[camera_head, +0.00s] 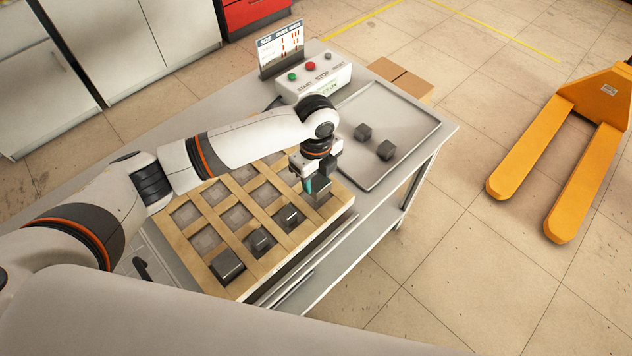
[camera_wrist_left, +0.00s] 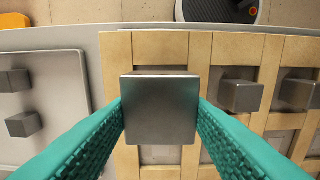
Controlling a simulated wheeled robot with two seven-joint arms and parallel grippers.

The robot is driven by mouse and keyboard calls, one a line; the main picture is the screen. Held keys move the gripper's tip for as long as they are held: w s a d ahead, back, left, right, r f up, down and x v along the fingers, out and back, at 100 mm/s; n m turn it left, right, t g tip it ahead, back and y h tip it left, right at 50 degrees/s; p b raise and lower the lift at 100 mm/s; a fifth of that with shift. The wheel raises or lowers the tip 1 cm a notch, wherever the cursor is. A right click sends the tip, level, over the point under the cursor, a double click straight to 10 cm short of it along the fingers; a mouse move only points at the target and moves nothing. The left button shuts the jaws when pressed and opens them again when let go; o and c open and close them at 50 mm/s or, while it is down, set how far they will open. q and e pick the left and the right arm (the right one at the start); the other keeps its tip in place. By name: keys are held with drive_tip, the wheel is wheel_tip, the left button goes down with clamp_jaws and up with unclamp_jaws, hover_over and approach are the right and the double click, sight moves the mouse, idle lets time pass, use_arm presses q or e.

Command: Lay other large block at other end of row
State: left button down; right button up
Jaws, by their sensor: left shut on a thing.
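My left gripper (camera_head: 309,180) is over the far right corner of the wooden grid (camera_head: 208,229). Its teal fingers are shut on a large dark metal block (camera_wrist_left: 160,107), which also shows in the head view (camera_head: 322,190). The block is at the end cell of the grid's right row; I cannot tell whether it touches the bottom. In the same row sit a smaller block (camera_head: 289,217), another smaller block (camera_head: 260,241) and, at the near end, a large block (camera_head: 227,265). My right gripper is not in view.
A grey tray (camera_head: 408,108) with two small blocks (camera_head: 363,132) (camera_head: 386,149) lies beyond the grid. A control box (camera_head: 314,81) with buttons and a sign stands at the back. The grid's other visible cells look empty. An orange pallet jack (camera_head: 571,135) stands on the floor at right.

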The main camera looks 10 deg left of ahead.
sight(316, 180)
use_arm(q)
drive_tip(key=shift+f, duration=0.35)
wheel_tip(316, 180, down, 3)
drive_tip(key=shift+r+p, duration=0.2)
drive_tip(key=shift+p, duration=0.1)
drive_tip(key=c, duration=0.7)
unclamp_jaws()
drive_tip(key=shift+f, duration=0.15)
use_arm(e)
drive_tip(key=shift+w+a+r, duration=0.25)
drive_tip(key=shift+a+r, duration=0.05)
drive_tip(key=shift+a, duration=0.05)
use_arm(q)
wheel_tip(316, 180, up, 12)
drive_tip(key=shift+r+b, duration=0.1)
drive_tip(key=shift+b, duration=0.75)
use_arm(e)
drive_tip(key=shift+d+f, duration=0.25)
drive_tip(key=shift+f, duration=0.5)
